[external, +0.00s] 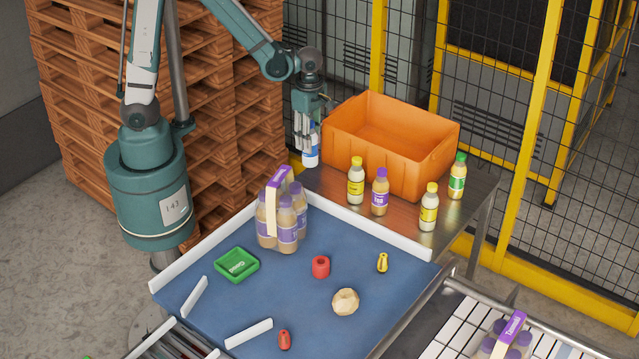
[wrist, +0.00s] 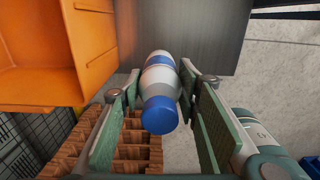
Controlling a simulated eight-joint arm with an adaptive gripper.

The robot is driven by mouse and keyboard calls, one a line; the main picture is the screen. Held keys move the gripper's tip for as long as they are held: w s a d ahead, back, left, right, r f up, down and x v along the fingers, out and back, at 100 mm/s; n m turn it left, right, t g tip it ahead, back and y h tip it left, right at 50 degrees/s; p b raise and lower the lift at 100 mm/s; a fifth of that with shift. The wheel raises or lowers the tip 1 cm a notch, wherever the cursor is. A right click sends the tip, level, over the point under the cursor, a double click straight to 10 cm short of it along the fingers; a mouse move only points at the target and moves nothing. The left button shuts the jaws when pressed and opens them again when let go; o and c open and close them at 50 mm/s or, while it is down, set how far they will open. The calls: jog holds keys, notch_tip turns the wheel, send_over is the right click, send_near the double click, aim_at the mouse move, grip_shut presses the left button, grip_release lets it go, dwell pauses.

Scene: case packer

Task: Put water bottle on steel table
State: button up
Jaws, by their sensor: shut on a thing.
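The water bottle (external: 311,157) is white and blue with a blue cap, which shows towards the camera in the wrist view (wrist: 160,117). My gripper (external: 307,130) is shut on it, with one finger on each side in the wrist view (wrist: 159,88). The bottle is about upright at the left end of the steel table (external: 328,187), left of the orange crate. In the wrist view its far end overlaps the grey table top (wrist: 212,38) near the edge. I cannot tell whether its base touches the table.
The orange crate (external: 418,166) stands on the table close to the bottle. Several juice bottles (external: 380,193) stand in front of it. A blue work surface (external: 300,245) with a bottle pack (external: 282,220) lies nearer. Stacked pallets (external: 235,110) are behind my arm.

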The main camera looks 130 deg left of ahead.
jog(key=shift+f, duration=1.05)
jog(key=shift+f, duration=0.1)
jog(key=shift+f, duration=1.95)
jog(key=shift+f, duration=0.2)
jog(key=o, duration=1.1)
jog(key=shift+c, duration=0.2)
jog(key=shift+r, duration=0.35)
jog(key=shift+r, duration=5.85)
